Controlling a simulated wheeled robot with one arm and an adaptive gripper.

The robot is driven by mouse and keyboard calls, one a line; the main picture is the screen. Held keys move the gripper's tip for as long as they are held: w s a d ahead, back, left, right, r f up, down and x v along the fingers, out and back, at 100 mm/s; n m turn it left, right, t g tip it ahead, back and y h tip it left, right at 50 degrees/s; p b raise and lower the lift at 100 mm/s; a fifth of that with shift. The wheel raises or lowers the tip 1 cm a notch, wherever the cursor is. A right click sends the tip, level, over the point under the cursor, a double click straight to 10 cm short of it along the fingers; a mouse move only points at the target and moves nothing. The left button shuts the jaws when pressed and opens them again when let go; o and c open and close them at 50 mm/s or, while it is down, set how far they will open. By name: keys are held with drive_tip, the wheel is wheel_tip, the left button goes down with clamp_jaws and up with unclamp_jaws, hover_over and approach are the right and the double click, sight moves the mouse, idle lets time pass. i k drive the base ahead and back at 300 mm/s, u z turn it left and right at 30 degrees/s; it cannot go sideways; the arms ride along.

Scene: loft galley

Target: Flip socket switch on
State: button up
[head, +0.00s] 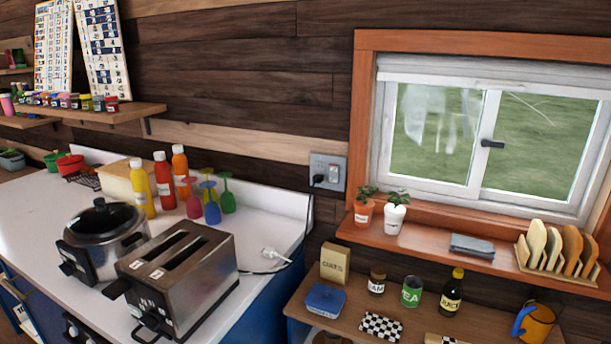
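The wall socket (327,172) is a grey plate on the dark wood wall, left of the window and just above the white counter's back right corner. A black plug (318,180) appears to sit in its left part. A small light square, perhaps a switch, shows on its right part; its position is too small to tell. My gripper is not in view.
A toaster (178,275), a cooker (103,238), sauce bottles (163,180) and coloured upturned glasses (210,200) stand on the counter. A loose white plug (276,254) lies near its right edge. Potted plants (395,212) stand on the window sill, right of the socket.

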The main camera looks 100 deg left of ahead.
sight(334, 169)
drive_tip(key=u, duration=2.35)
drive_tip(key=i, duration=0.15)
drive_tip(key=u, duration=2.05)
